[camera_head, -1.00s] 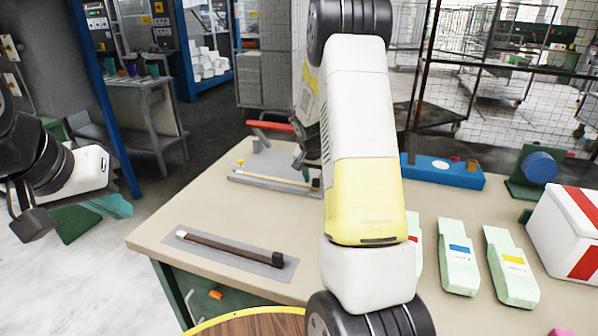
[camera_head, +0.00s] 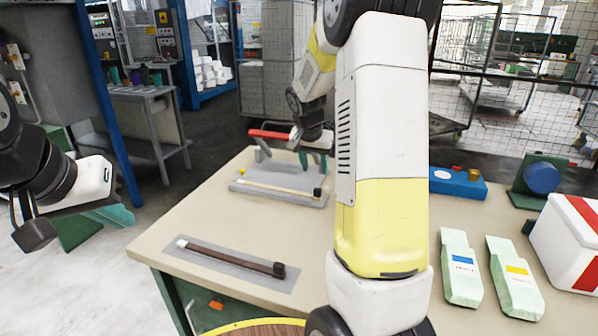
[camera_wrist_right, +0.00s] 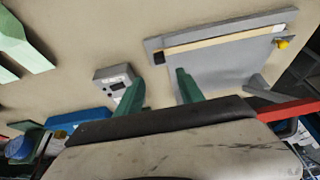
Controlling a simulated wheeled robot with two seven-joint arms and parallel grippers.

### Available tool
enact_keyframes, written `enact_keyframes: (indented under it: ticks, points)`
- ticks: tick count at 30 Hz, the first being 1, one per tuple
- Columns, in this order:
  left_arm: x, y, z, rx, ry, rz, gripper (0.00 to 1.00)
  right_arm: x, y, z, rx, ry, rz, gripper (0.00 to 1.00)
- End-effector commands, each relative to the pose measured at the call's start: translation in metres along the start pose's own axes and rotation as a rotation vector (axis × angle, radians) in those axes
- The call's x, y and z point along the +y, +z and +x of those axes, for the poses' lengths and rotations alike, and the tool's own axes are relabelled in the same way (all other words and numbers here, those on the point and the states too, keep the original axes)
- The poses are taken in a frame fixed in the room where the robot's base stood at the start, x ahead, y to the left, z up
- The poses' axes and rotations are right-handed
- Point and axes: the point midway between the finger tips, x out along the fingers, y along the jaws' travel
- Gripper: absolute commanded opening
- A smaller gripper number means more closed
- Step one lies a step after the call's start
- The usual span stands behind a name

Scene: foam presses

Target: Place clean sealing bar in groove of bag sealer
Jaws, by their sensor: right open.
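The bag sealer (camera_head: 248,199) stands at the far left of the table, with its red handle (camera_head: 270,134) raised at the back. A cream bar (camera_head: 275,188) with a black end lies along its front edge; it also shows in the right wrist view (camera_wrist_right: 225,38). I cannot tell how deep it sits in the groove. A dark brown bar (camera_head: 228,256) lies on a grey mat (camera_head: 183,256) nearer me. My right gripper (camera_wrist_right: 160,90) is open and empty above the table beside the sealer, its green fingers apart. My left gripper (camera_head: 108,214) hangs off the table's left side; its opening is unclear.
A small grey box (camera_wrist_right: 118,73) lies near my right fingers. A blue block (camera_head: 455,182), pale green packs (camera_head: 460,270) and a white-and-red box (camera_head: 565,235) stand on the right. The table between sealer and mat is clear.

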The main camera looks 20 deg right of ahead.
Motion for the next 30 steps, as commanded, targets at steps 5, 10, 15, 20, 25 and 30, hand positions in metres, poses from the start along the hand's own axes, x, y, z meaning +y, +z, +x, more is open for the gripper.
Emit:
enact_keyframes:
  ticks: [5,10,15,20,25,30]
  points:
    - [0.0,0.0,0.0,0.0,0.0,0.0,0.0,0.001,0.004,-0.021,-0.002,-0.016,-0.01,0.45]
    - [0.0,0.0,0.0,0.0,0.0,0.0,0.0,0.008,0.036,-0.08,-0.011,-0.109,-0.086,0.45]
    - [0.0,0.0,0.0,0.0,0.0,0.0,0.0,0.021,0.098,-0.153,-0.006,-0.245,-0.234,0.45]
    - [0.0,0.0,0.0,0.0,0.0,0.0,0.0,0.037,0.163,-0.203,0.027,-0.359,-0.391,0.45]
    - [0.0,0.0,0.0,0.0,0.0,0.0,0.0,0.05,0.217,-0.229,0.07,-0.439,-0.523,0.45]
    - [0.0,0.0,0.0,0.0,0.0,0.0,0.0,0.055,0.242,-0.236,0.091,-0.471,-0.589,0.45]
